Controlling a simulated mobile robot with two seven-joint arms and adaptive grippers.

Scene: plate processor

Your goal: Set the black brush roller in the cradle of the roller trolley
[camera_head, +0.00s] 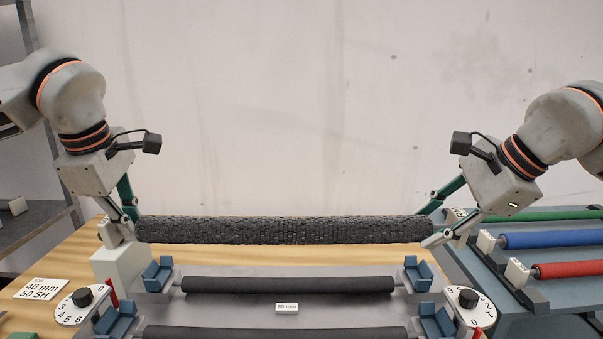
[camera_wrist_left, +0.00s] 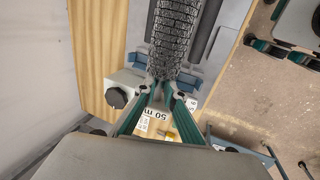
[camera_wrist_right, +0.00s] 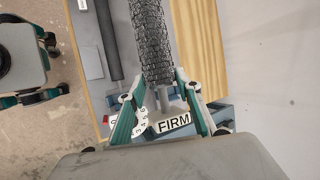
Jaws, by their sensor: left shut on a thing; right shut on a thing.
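The black brush roller (camera_head: 285,230) is long and bristly and lies level across the head view. My left gripper (camera_head: 131,226) is shut on its left end and my right gripper (camera_head: 429,231) is shut on its right end. The roller also shows between the fingers in the left wrist view (camera_wrist_left: 173,40) and the right wrist view (camera_wrist_right: 150,40). A grey-blue rack (camera_head: 535,297) at the right, which looks like the roller trolley, bears green, blue and red rollers. I cannot make out an empty cradle on it.
In front of the held roller is a grey plate unit (camera_head: 287,268) with dark rollers, blue brackets (camera_head: 157,274) and numbered dials (camera_head: 468,307). A white block (camera_head: 121,265) stands below my left gripper.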

